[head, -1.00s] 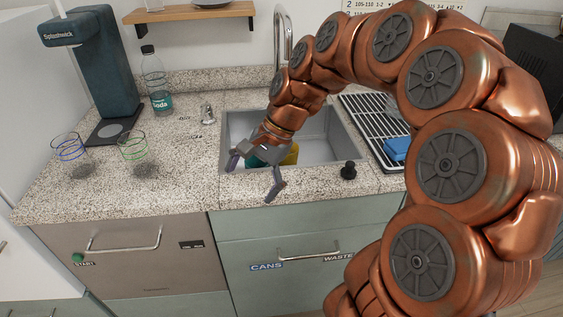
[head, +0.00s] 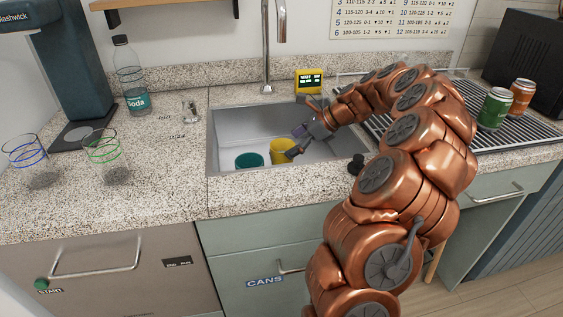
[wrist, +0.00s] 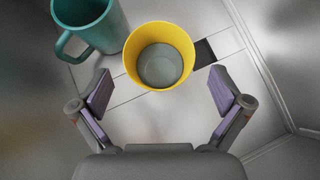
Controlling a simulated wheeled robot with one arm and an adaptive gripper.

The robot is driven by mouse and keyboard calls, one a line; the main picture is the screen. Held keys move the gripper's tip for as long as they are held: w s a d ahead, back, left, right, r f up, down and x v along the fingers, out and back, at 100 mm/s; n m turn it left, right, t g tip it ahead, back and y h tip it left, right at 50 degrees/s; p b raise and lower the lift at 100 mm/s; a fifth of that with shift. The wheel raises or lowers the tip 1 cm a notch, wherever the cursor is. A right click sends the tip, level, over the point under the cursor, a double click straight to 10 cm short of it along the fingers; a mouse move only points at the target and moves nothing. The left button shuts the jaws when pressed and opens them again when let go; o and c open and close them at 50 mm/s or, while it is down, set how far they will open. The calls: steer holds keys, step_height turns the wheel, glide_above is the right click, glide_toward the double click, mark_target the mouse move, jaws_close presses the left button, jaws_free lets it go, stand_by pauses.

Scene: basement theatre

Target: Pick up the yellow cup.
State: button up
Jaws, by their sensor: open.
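In the wrist view the yellow cup (wrist: 160,56) is seen from above, upright, with a grey inside bottom. A teal mug (head: 249,160) stands just to its left; in the wrist view the teal mug (wrist: 92,24) has its handle toward the lower left. My gripper (head: 296,142) is at the cup's right side in the head view. In the wrist view my gripper (wrist: 161,95) is open and empty, its purple-padded fingers apart on either side, below the cup in the picture.
The sink walls surround the cup, and a tap (head: 267,45) rises behind. A dark knob (head: 356,163) sits at the front right rim. Two glasses (head: 103,155) and a soda bottle (head: 130,75) stand left. Cans (head: 494,107) stand on the drying rack at right.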

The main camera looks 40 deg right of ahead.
mark_target(278, 147)
steer(key=shift+r+x, duration=0.2)
steer(key=shift+x, duration=2.9)
steer(key=shift+w+a, duration=0.1)
steer(key=shift+a, duration=0.05)
steer(key=c, duration=1.4)
steer(key=shift+r, duration=0.15)
